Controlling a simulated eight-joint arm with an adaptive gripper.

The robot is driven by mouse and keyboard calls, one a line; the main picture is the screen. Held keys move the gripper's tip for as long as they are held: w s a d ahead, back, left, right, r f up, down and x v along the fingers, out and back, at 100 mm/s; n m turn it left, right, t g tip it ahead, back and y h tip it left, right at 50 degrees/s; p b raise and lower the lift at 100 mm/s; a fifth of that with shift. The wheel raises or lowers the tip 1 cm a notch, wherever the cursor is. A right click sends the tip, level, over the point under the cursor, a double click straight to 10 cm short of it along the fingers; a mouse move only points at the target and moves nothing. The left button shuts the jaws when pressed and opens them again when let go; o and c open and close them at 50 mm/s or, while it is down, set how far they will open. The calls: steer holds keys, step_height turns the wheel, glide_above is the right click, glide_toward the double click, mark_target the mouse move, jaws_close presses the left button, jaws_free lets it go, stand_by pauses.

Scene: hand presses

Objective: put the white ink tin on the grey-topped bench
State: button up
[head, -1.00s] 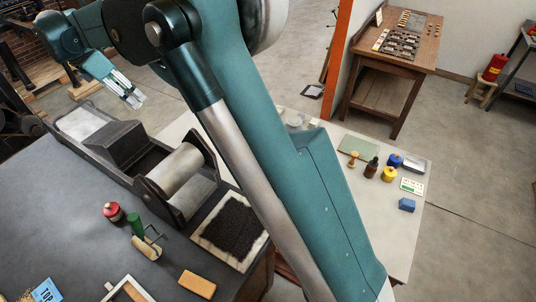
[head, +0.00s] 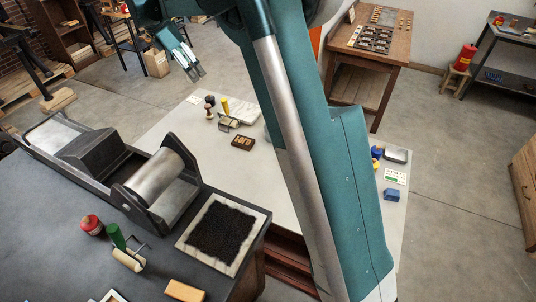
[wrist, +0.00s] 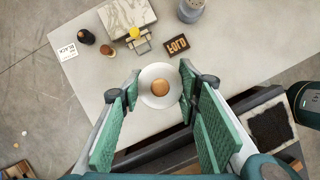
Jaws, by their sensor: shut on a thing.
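The white ink tin (wrist: 147,96), round with a tan knob on top, sits between the fingers of my gripper (wrist: 158,88) in the wrist view. My gripper is shut on it. In the head view my gripper (head: 195,73) is at the upper left, fingers pointing down and right, and I cannot make out the tin there. The pale grey-topped bench (head: 160,122) stands in the middle, partly hidden by my arm. In the wrist view the bench top (wrist: 85,95) appears behind the tin. I cannot tell the tin's height above it.
The bench holds a marble slab (wrist: 112,20), a dark type block (wrist: 177,44), a grey can (wrist: 190,10) and a brayer (head: 228,124). A dark bench (head: 60,230) with a roller press (head: 155,178) stands at the left front. The bench's left front part looks clear.

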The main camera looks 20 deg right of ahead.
steer(key=s+d+m+g+b, duration=0.1)
steer(key=s+d+m+b, duration=0.2)
steer(key=d, duration=2.1)
steer(key=s+d+m+g, duration=0.1)
steer(key=s+d+m, duration=0.25)
steer(key=d, duration=2.15)
step_height(320, 180, down, 28)
steer(key=shift+s+a+n, duration=0.25)
steer(key=shift+n, duration=0.2)
steer(key=shift+f+b, duration=0.4)
steer(key=shift+f, duration=2.65)
steer(key=shift+f, duration=0.1)
steer(key=shift+f, duration=1.75)
steer(key=shift+f+b, duration=0.15)
steer(key=shift+b, duration=0.2)
